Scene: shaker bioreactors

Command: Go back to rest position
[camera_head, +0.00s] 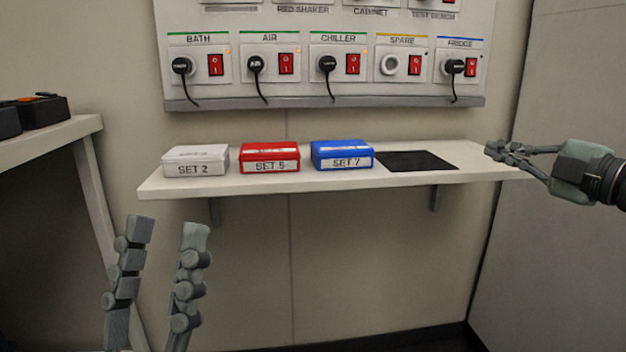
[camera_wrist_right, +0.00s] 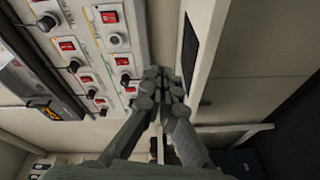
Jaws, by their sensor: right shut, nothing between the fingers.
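My left gripper (camera_head: 167,232) is at the lower left in the head view, pointing up, with its fingers apart and nothing between them. My right gripper (camera_head: 490,150) comes in from the right in the head view, level with the right end of the wall shelf. Its fingers are shut and empty. The right wrist view also shows its closed fingertips (camera_wrist_right: 163,75), with the shelf edge to their right and the switch panel to their left.
The wall shelf (camera_head: 300,185) carries a white SET 2 box (camera_head: 196,160), a red SET 5 box (camera_head: 270,157), a blue SET 7 box (camera_head: 343,154) and a black mat (camera_head: 415,161). The switch panel (camera_head: 325,102) hangs above. A table (camera_head: 60,135) stands at left.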

